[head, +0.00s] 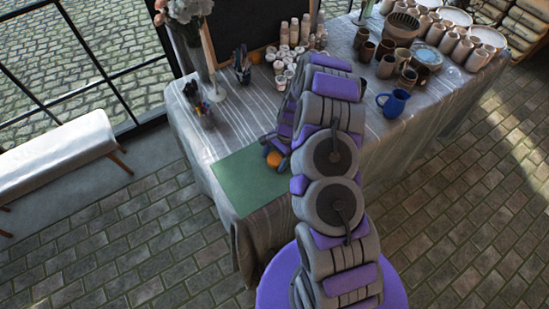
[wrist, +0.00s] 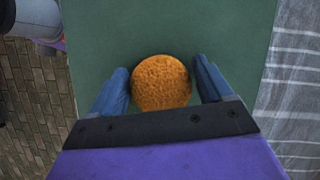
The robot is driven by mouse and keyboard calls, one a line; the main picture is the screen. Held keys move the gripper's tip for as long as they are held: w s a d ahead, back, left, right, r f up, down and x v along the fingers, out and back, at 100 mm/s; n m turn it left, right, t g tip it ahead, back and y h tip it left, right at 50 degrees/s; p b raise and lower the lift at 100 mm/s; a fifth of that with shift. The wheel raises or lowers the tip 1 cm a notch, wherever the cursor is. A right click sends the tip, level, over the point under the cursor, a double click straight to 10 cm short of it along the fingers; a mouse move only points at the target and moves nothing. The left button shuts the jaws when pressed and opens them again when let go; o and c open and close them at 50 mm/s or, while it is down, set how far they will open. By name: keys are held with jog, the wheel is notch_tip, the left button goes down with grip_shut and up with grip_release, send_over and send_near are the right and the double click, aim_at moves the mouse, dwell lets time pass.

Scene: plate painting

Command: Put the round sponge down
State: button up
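The round sponge (wrist: 162,83) is orange and sits between the two blue fingers of my gripper (wrist: 161,76) in the wrist view. The fingertips lie close against its left and right sides, so my gripper looks shut on it. In the head view the sponge (head: 274,158) shows as a small orange patch beside my gripper (head: 273,149), over the green mat (head: 243,184). The mat (wrist: 165,25) also fills the background behind the sponge in the wrist view. Whether the sponge touches the mat cannot be told.
The mat lies on the near left corner of a cloth-covered table (head: 208,147). Pen holders (head: 207,116), small pots (head: 287,72), a blue mug (head: 394,103), brown cups and plates stand farther back. A bench (head: 55,157) is at left. The mat's front part is clear.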

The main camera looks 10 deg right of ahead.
jog(key=shift+o, duration=1.3)
jog(key=shift+d, duration=0.1)
jog(key=p+v, duration=0.3)
jog(key=v, duration=0.9)
jog(key=s+a+r+n, duration=0.2)
jog(key=s+r, duration=0.1)
jog(key=r, duration=0.3)
jog(key=s+a+r+n, duration=0.2)
jog(key=a+r, duration=0.1)
jog(key=r, duration=0.4)
jog(key=s+a+r+n+h, duration=0.1)
jog(key=s+r+n, duration=0.2)
jog(key=s+r, duration=0.5)
jog(key=s+r+n+h, duration=0.25)
jog(key=s+r, duration=0.25)
jog(key=s, duration=0.5)
jog(key=s+d+r+n, duration=0.2)
jog(key=s, duration=1.1)
jog(key=shift+s+r+n, duration=0.15)
jog(key=shift+s+n, duration=0.05)
jog(key=shift+n, duration=0.15)
jog(key=shift+h, duration=0.25)
